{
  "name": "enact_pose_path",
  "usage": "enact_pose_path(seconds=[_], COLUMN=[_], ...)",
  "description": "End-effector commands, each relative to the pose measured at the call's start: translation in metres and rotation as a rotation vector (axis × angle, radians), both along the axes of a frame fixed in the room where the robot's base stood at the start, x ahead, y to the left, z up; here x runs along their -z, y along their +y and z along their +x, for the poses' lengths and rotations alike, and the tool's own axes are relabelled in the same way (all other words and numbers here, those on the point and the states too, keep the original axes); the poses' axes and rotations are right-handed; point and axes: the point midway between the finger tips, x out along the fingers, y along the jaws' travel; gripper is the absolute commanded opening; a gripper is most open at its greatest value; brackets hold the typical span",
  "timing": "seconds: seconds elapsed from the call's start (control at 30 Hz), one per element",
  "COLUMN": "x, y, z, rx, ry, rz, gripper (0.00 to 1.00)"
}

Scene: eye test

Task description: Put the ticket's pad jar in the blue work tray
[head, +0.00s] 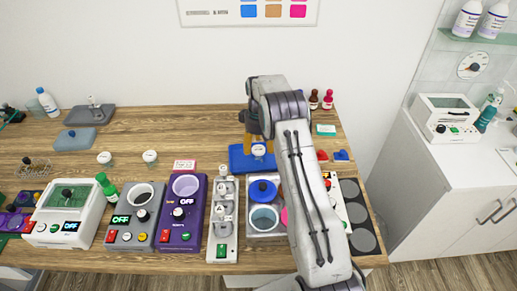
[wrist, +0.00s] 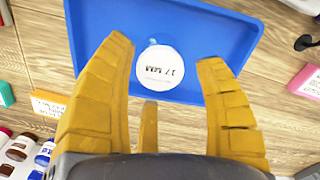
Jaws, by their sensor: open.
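The blue work tray (head: 238,162) lies on the wooden bench, and its floor fills the top of the wrist view (wrist: 205,30). A white-lidded jar (head: 258,151) stands in the tray; its lid (wrist: 160,67) bears small dark print that I cannot read surely. My gripper (wrist: 165,50) is open, its yellow fingers spread to either side of the lid without visibly gripping it. In the head view my gripper (head: 254,132) is above the tray, partly hidden by my arm. Two similar white-lidded jars, one (head: 104,157) and another (head: 150,156), stand farther left.
A pink card (head: 184,164) with print lies left of the tray. Several devices, including a purple one (head: 183,215), line the front edge. Small bottles (head: 327,99) stand at the back right.

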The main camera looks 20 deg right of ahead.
Motion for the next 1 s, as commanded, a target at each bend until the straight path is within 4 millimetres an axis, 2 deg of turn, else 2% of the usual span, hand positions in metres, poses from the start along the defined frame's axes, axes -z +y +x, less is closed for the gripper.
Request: enact_pose_path(seconds=[0.03,0.2,0.67,0.77,0.87,1.0], x=[-0.016,-0.043,-0.088,-0.11,-0.142,-0.189], y=[0.0,0.0,0.003,0.01,0.019,0.036], z=[0.0,0.0,-0.002,-0.007,-0.018,-0.043], rx=[0.0,0.0,0.002,0.008,0.016,0.032], ry=[-0.001,-0.002,-0.012,-0.029,-0.055,-0.1], rz=[-0.001,-0.001,-0.002,-0.006,-0.01,-0.016], gripper=[0.65,0.65,0.65,0.65,0.65,0.65])
